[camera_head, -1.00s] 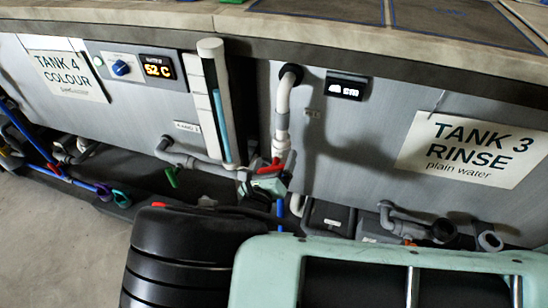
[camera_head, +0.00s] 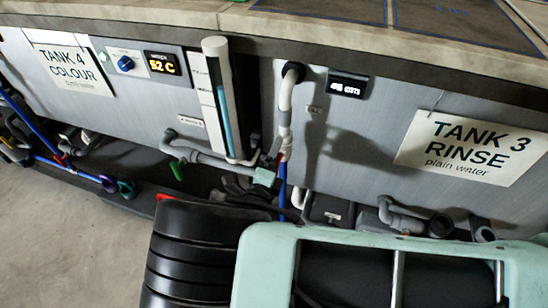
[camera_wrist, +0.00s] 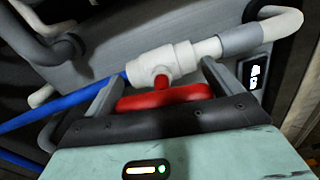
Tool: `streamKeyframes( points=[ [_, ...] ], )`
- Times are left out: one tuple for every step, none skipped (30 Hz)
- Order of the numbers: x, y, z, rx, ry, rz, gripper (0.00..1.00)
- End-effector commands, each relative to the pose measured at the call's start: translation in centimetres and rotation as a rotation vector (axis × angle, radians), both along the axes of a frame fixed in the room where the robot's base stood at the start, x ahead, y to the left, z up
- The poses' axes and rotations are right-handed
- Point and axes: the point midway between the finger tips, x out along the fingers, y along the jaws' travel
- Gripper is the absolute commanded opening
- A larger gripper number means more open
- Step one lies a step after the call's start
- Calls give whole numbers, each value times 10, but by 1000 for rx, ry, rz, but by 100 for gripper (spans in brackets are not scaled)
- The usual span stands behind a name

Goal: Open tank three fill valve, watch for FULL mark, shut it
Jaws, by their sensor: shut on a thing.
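In the wrist view a red valve handle (camera_wrist: 164,94) lies between the two fingers of my gripper (camera_wrist: 160,88), which is shut on it. The handle sits on a white valve body (camera_wrist: 178,62), joined to a blue hose on one side and a grey-and-white pipe on the other. In the head view my gripper (camera_head: 268,168) is small, at the foot of the white pipe (camera_head: 285,110); the handle is mostly hidden there. The TANK 3 RINSE sign (camera_head: 470,150) hangs at right. A small cm readout (camera_head: 348,86) is lit, its digits hard to read. I cannot make out a FULL mark.
A sight tube (camera_head: 222,95) with a blue column stands left of the white pipe. The TANK 4 COLOUR panel (camera_head: 72,68) and a 52 C display (camera_head: 162,63) are further left. Grey pipes (camera_head: 200,155) and blue hoses run low along the tanks. Floor is clear at lower left.

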Motion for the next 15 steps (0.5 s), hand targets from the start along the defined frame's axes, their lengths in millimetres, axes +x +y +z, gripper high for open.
streamKeyframes(
  points=[
    [-1,0,-1,-25,11,1,68],
    [-1,0,-1,-39,16,1,68],
    [-1,0,-2,-57,23,1,68],
    [-1,0,-2,-69,27,1,68],
    [-1,0,-2,-80,31,1,68],
    [-1,0,-2,-93,37,1,68],
    [-1,0,-2,-101,40,1,68],
    [-1,0,-2,-109,43,1,68],
    [-1,1,-3,-118,46,1,68],
    [-1,1,-3,-124,48,1,68],
    [-1,1,-3,-128,49,2,68],
    [-1,1,-3,-133,51,2,68],
    [-1,1,-3,-137,53,2,68],
    [-1,1,-3,-140,54,2,68],
    [-1,1,-3,-143,55,2,68]
  ],
)
